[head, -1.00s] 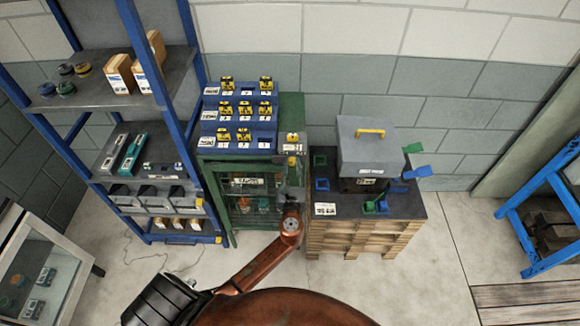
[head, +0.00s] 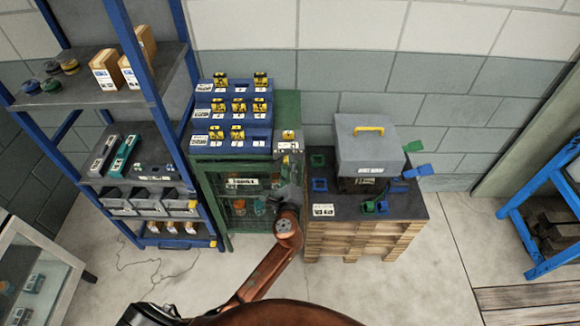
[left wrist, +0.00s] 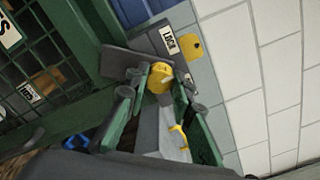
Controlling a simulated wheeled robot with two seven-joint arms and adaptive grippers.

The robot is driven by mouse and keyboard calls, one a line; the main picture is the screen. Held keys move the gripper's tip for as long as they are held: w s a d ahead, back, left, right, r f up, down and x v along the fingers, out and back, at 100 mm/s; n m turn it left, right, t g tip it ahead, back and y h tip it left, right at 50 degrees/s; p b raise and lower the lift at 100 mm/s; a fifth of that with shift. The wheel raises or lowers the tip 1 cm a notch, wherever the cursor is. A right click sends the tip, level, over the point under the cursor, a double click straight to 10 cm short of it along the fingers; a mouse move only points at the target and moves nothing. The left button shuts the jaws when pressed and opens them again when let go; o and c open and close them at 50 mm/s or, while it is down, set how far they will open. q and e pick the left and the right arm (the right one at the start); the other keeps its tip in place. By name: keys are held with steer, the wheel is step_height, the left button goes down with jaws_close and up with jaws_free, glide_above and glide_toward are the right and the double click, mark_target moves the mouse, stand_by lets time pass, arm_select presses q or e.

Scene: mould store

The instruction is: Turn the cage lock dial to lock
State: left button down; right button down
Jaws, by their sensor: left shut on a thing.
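The green mesh cage (head: 247,210) stands under the blue rack, with a grey lock plate on its right post. I cannot tell exactly where the dial points. My right gripper is not in view.
A blue stepped rack (head: 232,118) with yellow tags tops the cage. A wooden crate stand (head: 360,238) with a grey lidded box (head: 368,148) is close on the right. A blue-framed shelf (head: 150,85) stands left.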

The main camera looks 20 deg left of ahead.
arm_select(q)
steer(key=n+b, duration=0.4)
steer(key=n, duration=0.3)
steer(key=shift+f+n, duration=0.1)
steer(key=shift+n, duration=0.3)
stand_by(0.4)
steer(key=c, duration=1.7)
jaws_free()
steer(key=shift+c, duration=0.2)
steer(key=shift+o, duration=0.4)
